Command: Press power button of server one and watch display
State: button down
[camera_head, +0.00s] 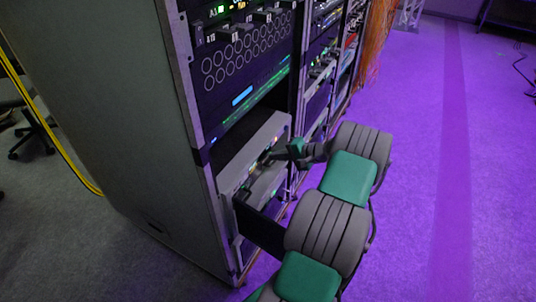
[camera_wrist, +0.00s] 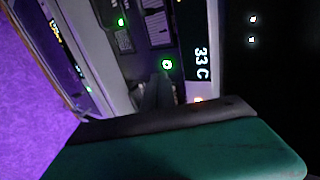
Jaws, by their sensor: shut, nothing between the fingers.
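A light grey server unit (camera_head: 236,167) sits low in the near rack, with small lights on its front; I can read no label naming it server one. My gripper (camera_head: 268,157) is shut and empty, with its tips at this front. In the wrist view, the shut fingers (camera_wrist: 158,88) point at a round button with a green lit ring (camera_wrist: 167,64). The tips are right by the button; I cannot tell whether they touch it. Beside it, a dark display (camera_wrist: 201,65) reads "33 C" sideways. An orange light (camera_wrist: 198,99) glows near the fingers.
The grey rack side panel (camera_head: 110,120) stands left, with a yellow cable (camera_head: 55,135) beyond it. More racks (camera_head: 322,60) continue behind, with orange cables (camera_head: 376,40). A dark open panel or drawer (camera_head: 258,228) lies below the unit. The purple-lit floor (camera_head: 420,150) at right is clear.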

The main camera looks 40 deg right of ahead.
jog(key=v, duration=0.8)
jog(key=shift+s+f, duration=0.1)
dwell(0.3)
